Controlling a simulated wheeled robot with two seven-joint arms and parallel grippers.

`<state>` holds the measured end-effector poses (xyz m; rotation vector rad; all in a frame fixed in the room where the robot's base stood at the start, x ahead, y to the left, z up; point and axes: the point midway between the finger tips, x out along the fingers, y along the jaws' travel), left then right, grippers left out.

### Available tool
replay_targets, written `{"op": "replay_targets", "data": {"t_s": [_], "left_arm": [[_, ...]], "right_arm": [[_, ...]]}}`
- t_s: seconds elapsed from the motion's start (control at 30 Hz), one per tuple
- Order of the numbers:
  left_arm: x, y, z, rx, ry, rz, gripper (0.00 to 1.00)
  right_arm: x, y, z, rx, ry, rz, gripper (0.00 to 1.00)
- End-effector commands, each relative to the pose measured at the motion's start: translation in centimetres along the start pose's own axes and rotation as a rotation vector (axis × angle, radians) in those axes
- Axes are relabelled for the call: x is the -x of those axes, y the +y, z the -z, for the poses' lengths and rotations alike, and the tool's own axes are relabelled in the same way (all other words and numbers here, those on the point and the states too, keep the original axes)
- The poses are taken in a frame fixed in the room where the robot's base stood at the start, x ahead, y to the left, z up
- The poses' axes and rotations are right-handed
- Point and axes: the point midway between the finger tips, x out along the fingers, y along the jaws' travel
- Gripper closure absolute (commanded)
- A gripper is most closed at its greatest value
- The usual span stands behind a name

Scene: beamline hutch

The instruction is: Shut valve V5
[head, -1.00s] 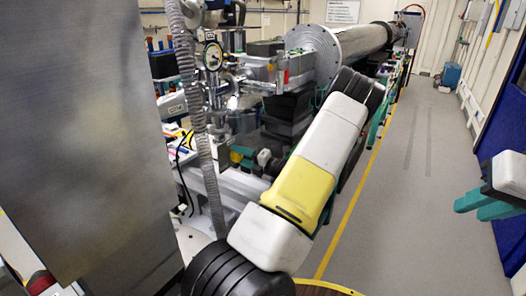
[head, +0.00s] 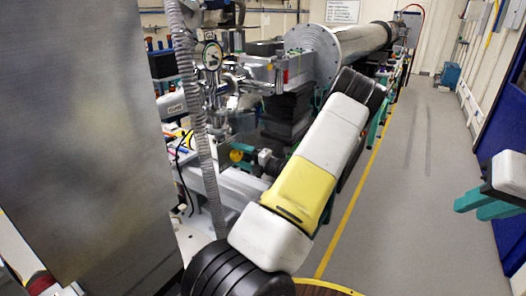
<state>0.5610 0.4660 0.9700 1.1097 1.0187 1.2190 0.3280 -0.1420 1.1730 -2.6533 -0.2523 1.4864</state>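No label reading V5 is legible, so I cannot tell for certain which part is the valve. A small yellow round part (head: 236,156), possibly a valve handle, shows low beside the beamline. My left arm reaches over from the bottom centre and folds back toward it. My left gripper (head: 244,155) seems to be at this yellow part, its teal fingers small and partly hidden; contact and finger gap are unclear. My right gripper (head: 470,207) is at the right edge, empty over the aisle, its two teal fingers appearing apart.
A ribbed metal hose (head: 202,150) hangs in front of the beamline, near a round gauge (head: 212,55). A large grey panel (head: 80,130) blocks the left side. A flanged steel pipe (head: 345,42) runs back. The aisle floor (head: 405,190) at right is clear.

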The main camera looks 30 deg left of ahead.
Motion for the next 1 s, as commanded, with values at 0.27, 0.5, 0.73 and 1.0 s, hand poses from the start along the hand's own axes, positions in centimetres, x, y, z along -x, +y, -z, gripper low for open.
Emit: {"op": "replay_targets", "data": {"t_s": [0.27, 0.5, 0.73, 1.0], "left_arm": [[0.8, 0.0, -0.1, 0.001, -0.001, 0.000, 0.35], [4.8, 0.0, -0.1, 0.000, -0.003, 0.001, 0.35], [7.5, 0.0, -0.1, 0.001, -0.001, 0.000, 0.35], [7.8, 0.0, 0.0, 0.000, 0.000, -0.001, 0.35]], "right_arm": [[0.0, 0.0, 0.0, 0.000, 0.000, 0.000, 0.75], [0.0, 0.0, 0.0, 0.000, 0.000, 0.000, 0.75], [0.0, 0.0, 0.0, 0.000, 0.000, 0.000, 0.75], [0.0, 0.0, 0.0, 0.000, 0.000, 0.000, 0.75]]}}
